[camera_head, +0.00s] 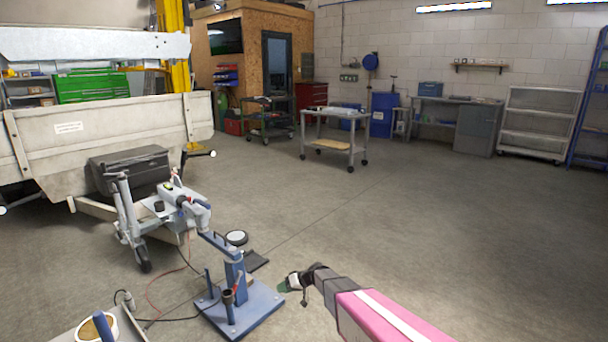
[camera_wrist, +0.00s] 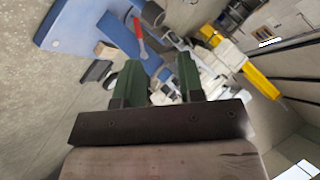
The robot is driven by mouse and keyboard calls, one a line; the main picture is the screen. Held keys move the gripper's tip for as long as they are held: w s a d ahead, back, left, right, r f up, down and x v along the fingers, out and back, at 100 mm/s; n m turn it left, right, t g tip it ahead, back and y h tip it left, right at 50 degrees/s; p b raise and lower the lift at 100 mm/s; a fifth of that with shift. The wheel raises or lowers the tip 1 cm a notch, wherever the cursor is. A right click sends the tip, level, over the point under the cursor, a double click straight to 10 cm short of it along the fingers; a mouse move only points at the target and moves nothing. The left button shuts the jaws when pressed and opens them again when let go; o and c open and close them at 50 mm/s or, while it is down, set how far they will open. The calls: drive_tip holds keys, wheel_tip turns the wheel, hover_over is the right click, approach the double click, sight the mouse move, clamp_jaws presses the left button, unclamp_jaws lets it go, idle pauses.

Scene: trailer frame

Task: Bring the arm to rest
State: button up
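My arm (camera_head: 385,315), with pink and white casing, reaches in from the lower right of the head view. My gripper (camera_head: 287,286) is at its far end, just right of a blue stand (camera_head: 265,303) on the floor. In the wrist view my gripper (camera_wrist: 160,76) shows two dark green fingers, apart with a gap between them. Nothing is held between them; the background shows through the gap. The blue stand (camera_wrist: 65,25) also shows in the wrist view, beyond the fingertips, with a red-handled tool (camera_wrist: 139,34) near it.
A trailer (camera_head: 90,135) with a jockey wheel (camera_head: 144,266) and hitch stands at left. A wheeled cart (camera_head: 334,147) is farther back. The floor at right is clear.

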drive_tip(key=s+d+r+m+h, duration=0.2)
drive_tip(key=s+d+r+h, duration=0.1)
drive_tip(key=s+d+r, duration=0.2)
drive_tip(key=s+d+r+m+h, duration=0.2)
drive_tip(key=s+d+r+h, duration=0.2)
drive_tip(key=s+d, duration=0.6)
drive_tip(key=s+d+r+m+g+h, duration=0.1)
drive_tip(key=s+d+r+m+h, duration=0.1)
drive_tip(key=s+d+r+h, duration=0.2)
drive_tip(key=s+d+r, duration=0.3)
drive_tip(key=d+r, duration=0.1)
drive_tip(key=d, duration=0.4)
drive_tip(key=shift+s+d+m, duration=0.3)
drive_tip(key=shift+s+d, duration=0.05)
drive_tip(key=shift+a+f, duration=0.1)
